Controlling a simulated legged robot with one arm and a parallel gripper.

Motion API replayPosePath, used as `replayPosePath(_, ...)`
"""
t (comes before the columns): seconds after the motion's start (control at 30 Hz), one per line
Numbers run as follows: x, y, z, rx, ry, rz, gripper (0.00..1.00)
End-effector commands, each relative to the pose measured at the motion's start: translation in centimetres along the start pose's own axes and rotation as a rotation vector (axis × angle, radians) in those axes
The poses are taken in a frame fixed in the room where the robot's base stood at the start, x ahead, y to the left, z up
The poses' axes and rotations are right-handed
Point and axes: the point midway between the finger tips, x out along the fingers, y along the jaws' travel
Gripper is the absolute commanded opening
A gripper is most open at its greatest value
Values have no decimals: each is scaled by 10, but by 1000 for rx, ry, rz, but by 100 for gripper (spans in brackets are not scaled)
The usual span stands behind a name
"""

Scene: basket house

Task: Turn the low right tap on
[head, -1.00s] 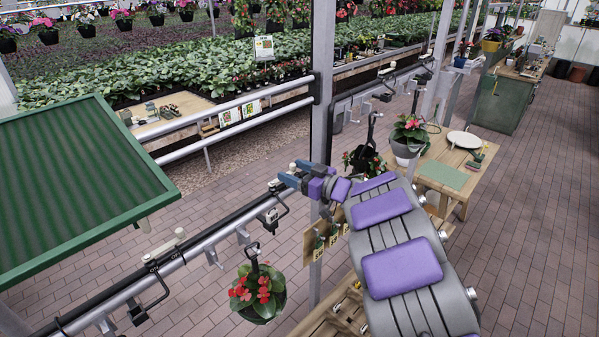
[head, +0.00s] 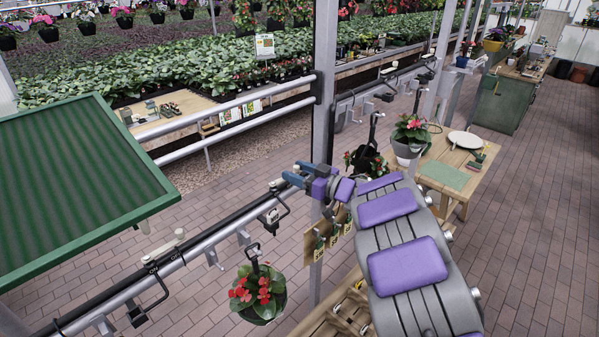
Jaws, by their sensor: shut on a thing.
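A low rail with a dark pipe (head: 208,232) runs from the lower left towards the middle of the head view. The low right tap (head: 276,185) is at the right end of this pipe, and a small pale part of it shows beside my fingertips. My gripper (head: 291,179), with blue fingers, is shut on the tap's handle. The fingers hide most of the handle, so its angle is not clear. Another tap with a long pale handle (head: 164,246) sits further left on the same pipe.
A hanging pot with red flowers (head: 259,293) is below the rail. A grey post (head: 322,120) stands just behind my gripper. A green-framed panel (head: 85,180) is at the left. A wooden table (head: 455,150) stands at the right, with open brick floor beyond.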

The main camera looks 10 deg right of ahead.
Motion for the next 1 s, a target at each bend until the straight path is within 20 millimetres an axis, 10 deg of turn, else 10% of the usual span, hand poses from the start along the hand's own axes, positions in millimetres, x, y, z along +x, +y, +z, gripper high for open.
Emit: replayPosePath(1.0, -44, 21, -2, -1, 1, -1, 47)
